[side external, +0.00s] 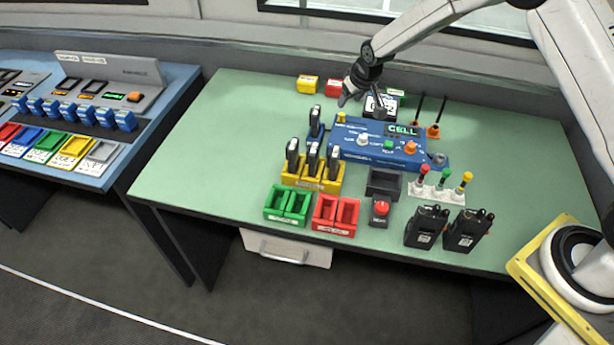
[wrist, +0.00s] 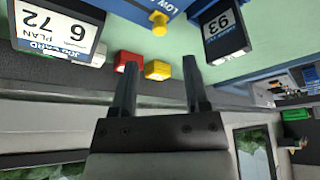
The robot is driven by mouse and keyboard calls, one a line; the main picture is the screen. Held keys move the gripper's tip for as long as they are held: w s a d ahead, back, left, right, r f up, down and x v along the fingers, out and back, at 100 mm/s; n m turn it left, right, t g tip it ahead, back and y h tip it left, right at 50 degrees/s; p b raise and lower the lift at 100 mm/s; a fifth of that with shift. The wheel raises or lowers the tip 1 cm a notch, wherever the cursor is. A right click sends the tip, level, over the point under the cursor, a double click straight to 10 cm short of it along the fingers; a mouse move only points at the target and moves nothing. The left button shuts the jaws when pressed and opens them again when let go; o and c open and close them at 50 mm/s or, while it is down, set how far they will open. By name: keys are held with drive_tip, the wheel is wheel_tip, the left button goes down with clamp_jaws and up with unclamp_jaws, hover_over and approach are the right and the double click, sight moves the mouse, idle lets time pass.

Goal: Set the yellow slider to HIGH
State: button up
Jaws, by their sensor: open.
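A blue console (side external: 350,152) stands on the green table, with a lit CELL display, several knobs and buttons. A yellow knob (side external: 341,117), which looks like the yellow slider, is at its back left corner. In the wrist view the yellow knob (wrist: 159,22) shows at the top, beside the word LOW on the blue surface (wrist: 180,6). The HIGH mark is not readable. My gripper (side external: 362,107) is open above the back of the console, with nothing between its fingers. In the wrist view my gripper (wrist: 160,65) points toward the yellow knob, apart from it.
Red (wrist: 127,60) and yellow (wrist: 158,70) blocks lie behind. Yellow (side external: 312,177), green (side external: 287,205) and red (side external: 336,214) bins stand in front. The table's left side is clear.

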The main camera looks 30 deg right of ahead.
sight(342, 114)
drive_tip(key=shift+x, duration=3.45)
clamp_jaws()
